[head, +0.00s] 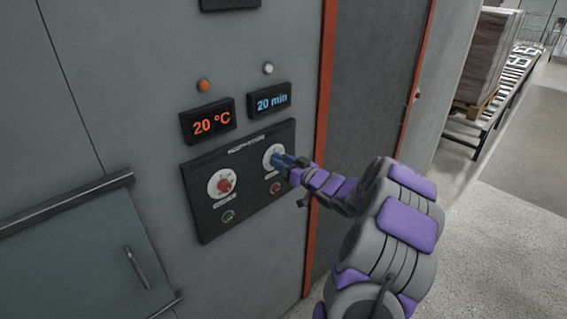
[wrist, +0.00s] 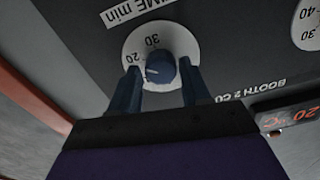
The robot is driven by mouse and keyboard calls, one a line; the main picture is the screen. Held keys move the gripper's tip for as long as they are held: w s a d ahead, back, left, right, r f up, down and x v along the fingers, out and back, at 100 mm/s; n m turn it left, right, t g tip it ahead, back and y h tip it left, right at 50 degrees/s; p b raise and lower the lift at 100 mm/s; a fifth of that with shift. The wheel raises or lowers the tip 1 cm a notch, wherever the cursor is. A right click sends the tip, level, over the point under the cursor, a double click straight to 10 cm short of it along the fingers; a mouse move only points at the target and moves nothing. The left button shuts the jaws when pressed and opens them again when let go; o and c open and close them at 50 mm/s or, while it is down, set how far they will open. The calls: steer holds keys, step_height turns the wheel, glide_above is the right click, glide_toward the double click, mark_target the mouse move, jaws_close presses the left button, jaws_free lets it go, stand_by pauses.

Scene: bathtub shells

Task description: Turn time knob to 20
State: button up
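The blue time knob (wrist: 160,68) sits on a white dial (wrist: 181,40) under the "TIME min" label, which appears upside down in the wrist view. Its white pointer mark points toward the 20. The time display (head: 271,99) reads "20 min" in blue. My gripper (wrist: 160,84) is open, with one blue finger on each side of the knob's near side and gaps between fingers and knob. In the head view my gripper (head: 280,161) is at the right-hand dial (head: 272,152) and hides most of its knob.
The dark control panel (head: 246,206) also holds a red temperature knob (head: 224,186), a green button (head: 228,216) and a red button (head: 275,188). The temperature display (head: 207,122) reads "20 °C". A door with an orange frame (head: 323,120) stands right of the panel.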

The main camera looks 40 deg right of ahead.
steer(key=c, duration=0.7)
steer(key=shift+n, duration=0.5)
steer(key=o, duration=1)
steer(key=shift+d, duration=0.15)
steer(key=shift+o, duration=0.2)
steer(key=s+d+p, duration=0.1)
steer(key=s, duration=1.6)
steer(key=shift+s+d, duration=0.15)
steer(key=shift+d, duration=0.05)
steer(key=shift+f, duration=0.1)
